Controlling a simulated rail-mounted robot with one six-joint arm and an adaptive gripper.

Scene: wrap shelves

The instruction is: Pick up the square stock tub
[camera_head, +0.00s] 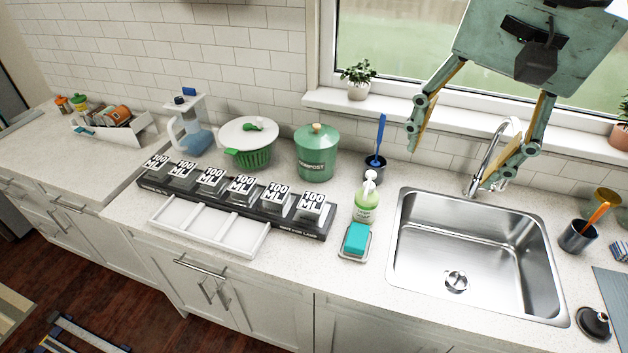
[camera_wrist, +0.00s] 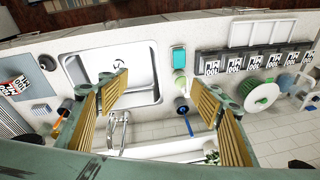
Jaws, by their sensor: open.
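Several small square tubs with black-and-white "100 ML" tops (camera_head: 242,186) stand in a row on a long black rack (camera_head: 225,202); the row also shows in the wrist view (camera_wrist: 251,62). A squarish item with a black, white and red printed top (camera_wrist: 18,86) lies on a grey board at the left of the wrist view. I cannot tell which of these is the square stock tub. My gripper (camera_head: 452,165) is open and empty, high in front of the window near the sink's back edge. Its spread fingers show in the wrist view (camera_wrist: 158,88), apart from every tub.
The steel sink (camera_head: 470,255) lies below my gripper, with a curved tap (camera_head: 487,160) close to the fingers. A soap bottle (camera_head: 366,203), teal sponge (camera_head: 356,238), green compost bin (camera_head: 316,152) and empty white divided tray (camera_head: 208,226) stand to the left. A utensil cup (camera_head: 577,237) stands right.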

